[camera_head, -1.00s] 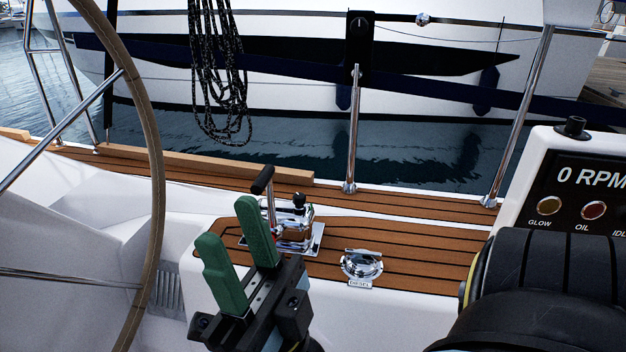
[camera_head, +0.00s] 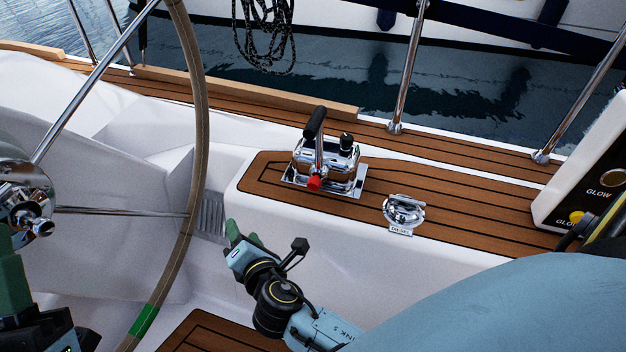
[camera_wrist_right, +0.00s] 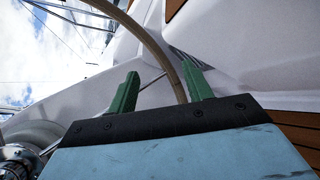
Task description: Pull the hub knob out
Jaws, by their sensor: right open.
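A chrome control lever unit (camera_head: 325,165) stands on the teak side deck. Its lever has a black grip (camera_head: 315,122), and a red knob (camera_head: 314,183) sits at the lever's pivot. I cannot tell whether this knob is in or out. My right gripper (camera_head: 243,235) is below and left of the unit, well apart from it, pointing up-left toward the wheel. In the right wrist view its two green fingers (camera_wrist_right: 160,90) are spread with nothing held. My left gripper (camera_head: 12,285) is cut off at the lower left edge; its jaw gap does not show clearly.
The steering wheel rim (camera_head: 197,130) rises at left, with a chrome hub (camera_head: 25,195) at the left edge. A chrome diesel filler cap (camera_head: 403,212) sits right of the lever. An instrument panel (camera_head: 600,180) stands at the right edge. Rail posts (camera_head: 408,75) line the deck's far side.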

